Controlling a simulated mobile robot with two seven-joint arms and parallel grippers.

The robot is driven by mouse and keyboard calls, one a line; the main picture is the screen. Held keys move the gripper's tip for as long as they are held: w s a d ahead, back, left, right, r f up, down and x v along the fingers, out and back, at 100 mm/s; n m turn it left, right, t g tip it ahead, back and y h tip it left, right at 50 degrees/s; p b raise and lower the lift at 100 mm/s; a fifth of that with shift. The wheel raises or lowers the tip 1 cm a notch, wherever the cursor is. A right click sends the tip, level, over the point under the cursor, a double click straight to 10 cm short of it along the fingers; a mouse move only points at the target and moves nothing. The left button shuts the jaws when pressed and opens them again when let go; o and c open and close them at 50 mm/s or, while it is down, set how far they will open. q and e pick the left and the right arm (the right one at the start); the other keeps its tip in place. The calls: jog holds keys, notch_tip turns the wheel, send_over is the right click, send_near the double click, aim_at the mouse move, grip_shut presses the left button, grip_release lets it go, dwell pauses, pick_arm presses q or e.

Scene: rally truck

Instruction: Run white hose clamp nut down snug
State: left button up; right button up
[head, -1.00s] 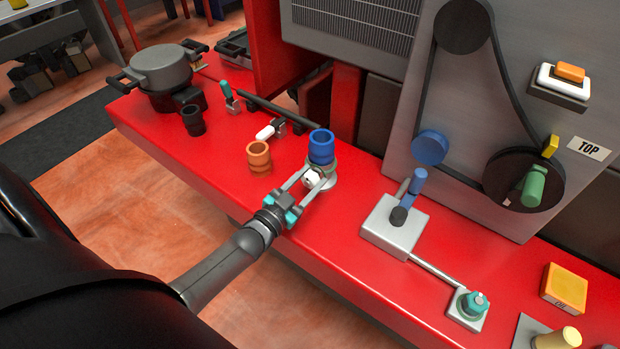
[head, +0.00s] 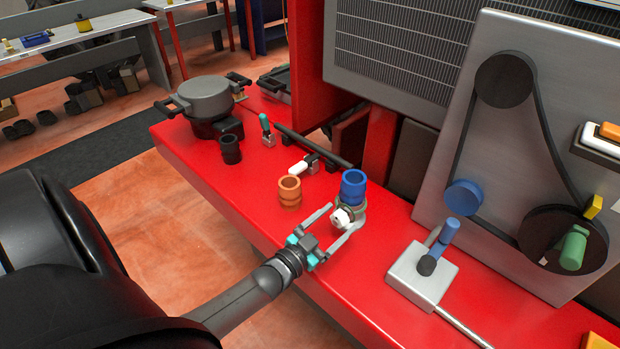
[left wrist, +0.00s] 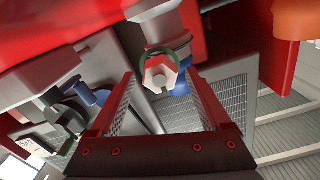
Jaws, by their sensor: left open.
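The white hose clamp nut (head: 341,217) sits on the front of a clamp band around a grey pipe stub below a blue hose (head: 353,184). In the left wrist view the white hexagonal nut (left wrist: 158,76) faces me, with the dark green clamp band (left wrist: 150,54) behind it. My left gripper (head: 345,224) is open, its fingers on either side of the nut. The left wrist view shows the gripper (left wrist: 162,88) with gaps between both fingers and the nut. Exact fingertip depth is hard to tell. My right gripper is not in view.
An orange ribbed hose piece (head: 289,193) stands left of the blue hose. A white-handled lever (head: 302,166), a black cup (head: 230,150) and a grey pot (head: 207,98) lie farther back. A grey lever block (head: 422,276) is to the right. Red counter (head: 262,220) between is clear.

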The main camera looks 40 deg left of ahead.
pick_arm(q)
jog(key=s+a, duration=0.1)
jog(key=s, duration=1.3)
jog(key=shift+s, duration=0.15)
jog(key=s+d+f+n+g+y+b, duration=0.15)
jog(key=s+f+g, duration=0.25)
jog(key=f, duration=0.8)
jog(key=s+d+f+g+b, duration=0.1)
jog(key=s+f+g+b, duration=0.25)
jog(key=f, duration=0.95)
jog(key=s+d+f+g+b, duration=0.2)
jog(key=s+d+f+g, duration=0.1)
jog(key=s+f, duration=0.5)
jog(key=s+d+f+g+b, duration=0.1)
jog(key=s+d+f+g, duration=0.3)
jog(key=s+f, duration=0.5)
jog(key=shift+s+f+g+b, duration=0.35)
jog(key=shift+s+g, duration=0.4)
jog(key=shift+g, duration=0.5)
jog(key=shift+r, duration=0.1)
